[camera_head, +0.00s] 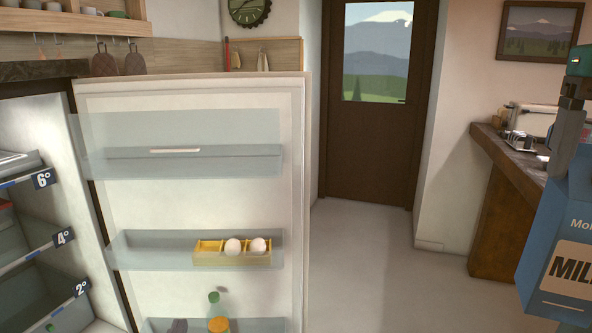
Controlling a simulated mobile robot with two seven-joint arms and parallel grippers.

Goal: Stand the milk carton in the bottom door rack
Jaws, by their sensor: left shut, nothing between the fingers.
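The blue milk carton (562,252), with a pale label, is upright and slightly tilted at the lower right, cut off by the picture edge. The open fridge door's bottom rack (258,325) is at the lower edge, mostly cut off.
The middle rack (150,256) holds an egg tray (232,257) with two eggs; the top rack (225,162) looks nearly empty. Fridge shelves (40,255) are at the left. Open floor (385,270) lies right of the door, before a counter (515,215).

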